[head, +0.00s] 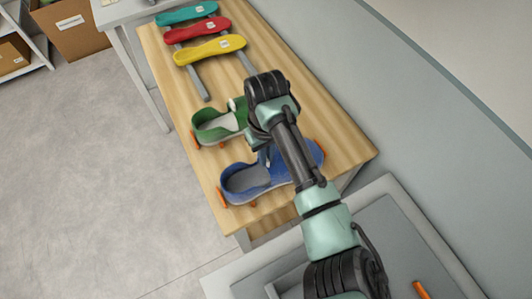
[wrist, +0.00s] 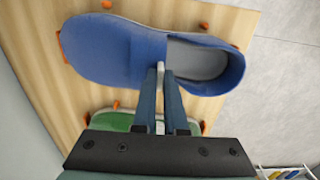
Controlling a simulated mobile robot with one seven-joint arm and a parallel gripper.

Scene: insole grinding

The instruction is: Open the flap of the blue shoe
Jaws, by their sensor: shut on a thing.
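The blue shoe (head: 243,183) lies on the wooden table near its front end, with its opening to the left and toe to the right. In the wrist view the blue shoe (wrist: 110,52) has its toe at left and its grey-lined opening at right. My gripper (wrist: 164,68) is at the shoe's near side edge, by the front of the opening. Its fingers are close together on a small pale part at that edge, apparently the flap. Most of the flap cannot be made out. In the head view my arm hides the fingertips.
A green shoe (head: 212,125) stands beside the blue one; it also shows under my gripper in the wrist view (wrist: 108,121). Orange pegs sit around the shoes. Yellow (head: 209,50), red (head: 197,29) and teal (head: 186,14) insoles lie on grey rails farther back.

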